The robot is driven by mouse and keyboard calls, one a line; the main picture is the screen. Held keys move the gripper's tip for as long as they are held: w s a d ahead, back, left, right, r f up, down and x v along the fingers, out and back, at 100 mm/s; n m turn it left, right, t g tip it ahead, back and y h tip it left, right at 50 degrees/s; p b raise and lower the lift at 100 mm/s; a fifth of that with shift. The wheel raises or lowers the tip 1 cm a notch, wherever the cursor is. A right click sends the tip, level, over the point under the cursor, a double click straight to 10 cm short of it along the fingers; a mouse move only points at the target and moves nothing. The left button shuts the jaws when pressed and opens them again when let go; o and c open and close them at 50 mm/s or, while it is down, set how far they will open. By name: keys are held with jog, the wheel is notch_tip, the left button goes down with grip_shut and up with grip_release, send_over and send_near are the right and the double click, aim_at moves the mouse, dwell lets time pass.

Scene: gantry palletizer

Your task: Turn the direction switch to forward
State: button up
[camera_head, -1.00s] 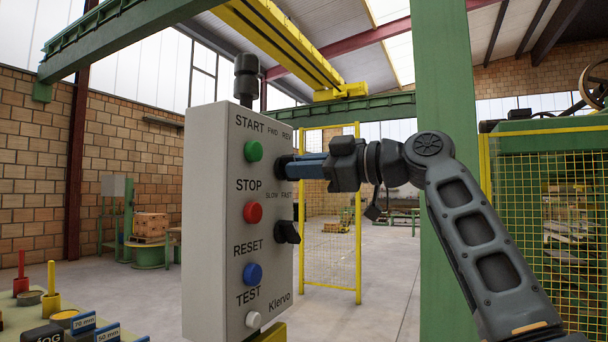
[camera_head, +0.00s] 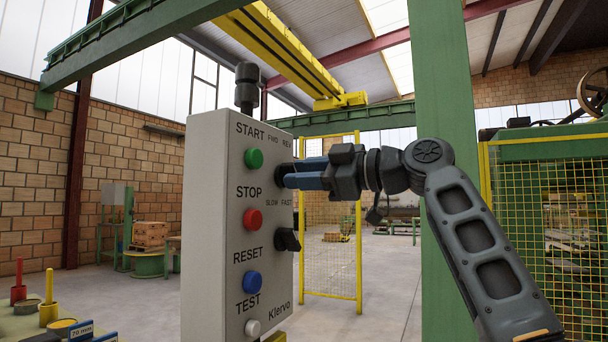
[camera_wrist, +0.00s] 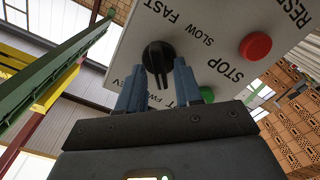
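The direction switch is a black rotary knob (camera_wrist: 158,57) on the grey control box (camera_head: 215,220), by the FWD and REV labels. In the head view it shows at the box's right face (camera_head: 282,177), partly hidden by my fingers. My gripper (camera_head: 290,173) is at the knob from the right, its two blue fingers apart. In the wrist view, the fingers (camera_wrist: 159,72) stand on either side of the knob's bar with gaps visible. The bar points down toward the partly hidden FWD/REV labels; I cannot tell which one it selects.
The SLOW/FAST knob (camera_head: 287,240) sits just below. Green, red, blue and white buttons line the box's front. A green post (camera_head: 445,100) stands behind my arm, and a yellow mesh panel (camera_head: 330,230) behind the box.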

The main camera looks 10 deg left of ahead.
jog(key=shift+o, duration=0.2)
jog(key=v, duration=0.7)
jog(key=shift+d, duration=0.35)
jog(key=shift+s, duration=0.1)
